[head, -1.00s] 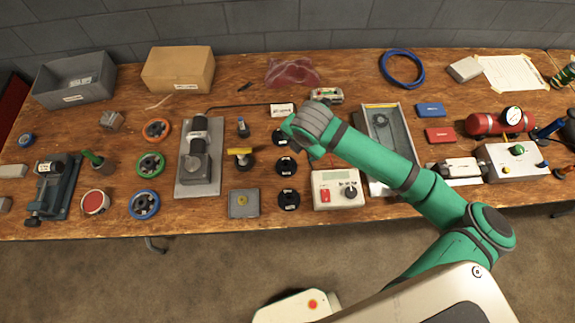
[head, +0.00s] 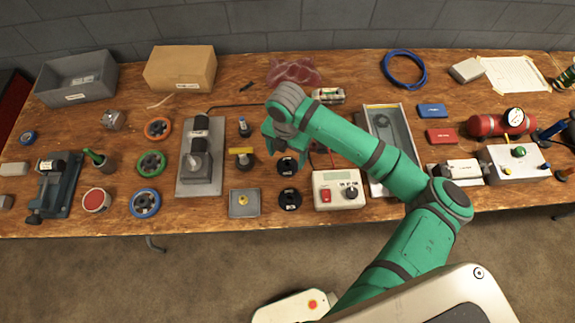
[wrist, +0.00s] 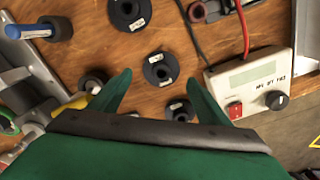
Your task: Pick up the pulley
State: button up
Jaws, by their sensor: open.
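Several black, round, grooved discs with white labels stand in a column on the wooden bench; I take them for pulleys but cannot read the labels. In the head view a middle disc (head: 287,166) and a front disc (head: 289,199) show, while the rear one is hidden behind my gripper (head: 277,142). In the wrist view my gripper (wrist: 157,82) is open and empty, with the middle disc (wrist: 160,70) between and beyond its fingertips. The rear disc (wrist: 128,12) and the front disc (wrist: 179,110) show above and below it.
A white meter box (head: 338,190) stands right of the discs. A grey machine block (head: 198,165) stands further left. A metal tray (head: 408,172) lies to the right.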

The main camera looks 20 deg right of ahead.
aim_at(288, 161)
jog(key=shift+d+f, duration=0.15)
jog(key=shift+f, duration=1)
jog(key=shift+d+f, duration=0.15)
jog(key=shift+f, duration=1)
jog(key=c, duration=1.2)
jog(key=shift+c, duration=0.2)
jog(key=shift+r, duration=0.15)
jog(key=shift+w+r, duration=0.1)
jog(key=shift+r, duration=0.5)
jog(key=s+d+r, duration=0.7)
jog(key=s+r, duration=0.4)
jog(key=s, duration=0.1)
jog(key=shift+r, duration=0.3)
jog(key=shift+d, duration=0.1)
